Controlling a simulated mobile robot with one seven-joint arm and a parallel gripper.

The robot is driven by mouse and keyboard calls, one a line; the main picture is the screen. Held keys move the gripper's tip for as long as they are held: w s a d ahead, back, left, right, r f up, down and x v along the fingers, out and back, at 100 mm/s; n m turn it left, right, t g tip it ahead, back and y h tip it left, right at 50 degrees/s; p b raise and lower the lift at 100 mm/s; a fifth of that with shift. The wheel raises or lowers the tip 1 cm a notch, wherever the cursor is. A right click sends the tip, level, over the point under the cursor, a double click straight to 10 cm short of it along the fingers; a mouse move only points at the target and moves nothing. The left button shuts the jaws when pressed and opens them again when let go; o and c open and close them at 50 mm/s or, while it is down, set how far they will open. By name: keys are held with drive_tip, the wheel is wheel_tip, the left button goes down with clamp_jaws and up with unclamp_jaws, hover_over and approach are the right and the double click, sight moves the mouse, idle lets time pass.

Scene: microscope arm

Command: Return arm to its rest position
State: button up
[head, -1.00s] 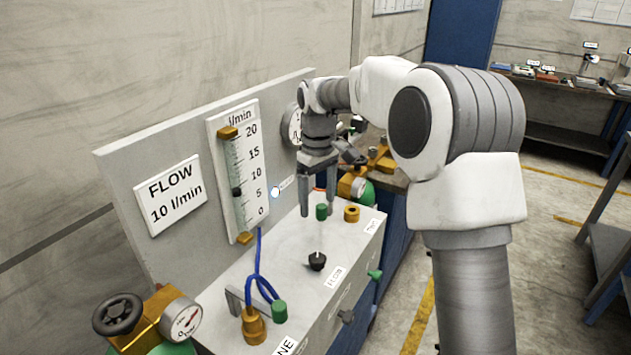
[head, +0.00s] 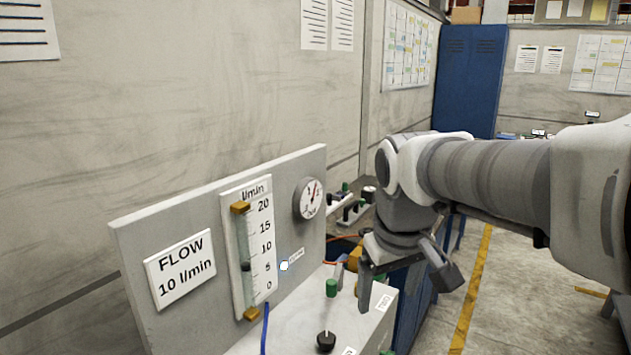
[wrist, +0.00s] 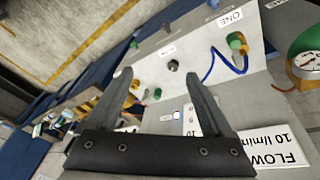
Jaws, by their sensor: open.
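My gripper (head: 404,288) is open and empty in the head view, at the right end of the grey panel bench (head: 283,335). One finger points down beside the green-capped fitting (head: 331,288); I cannot tell the exact gap. My arm (head: 500,172) reaches in from the right, bent at the wrist. In the wrist view my gripper's two fingers (wrist: 163,97) stand wide apart with nothing between them. The bench top and a dark knob (wrist: 173,65) show beyond the fingers.
An upright panel carries a flow gauge (head: 250,248), a round dial (head: 310,199) and a FLOW 10 l/min sign (head: 180,268). A blue hose (wrist: 228,66) lies on the bench top. A blue locker (head: 468,80) stands at the back. Open floor with a yellow line lies to the right.

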drive_tip(key=s+d+f+m+t, duration=0.1)
drive_tip(key=s, duration=0.5)
drive_tip(key=s+d+f+m+t, duration=0.1)
drive_tip(key=s+d+f+m, duration=0.1)
drive_tip(key=s, duration=0.5)
drive_tip(key=shift+d+m, duration=0.15)
drive_tip(key=shift+m, duration=0.15)
drive_tip(key=shift+w, duration=0.1)
idle(1.7)
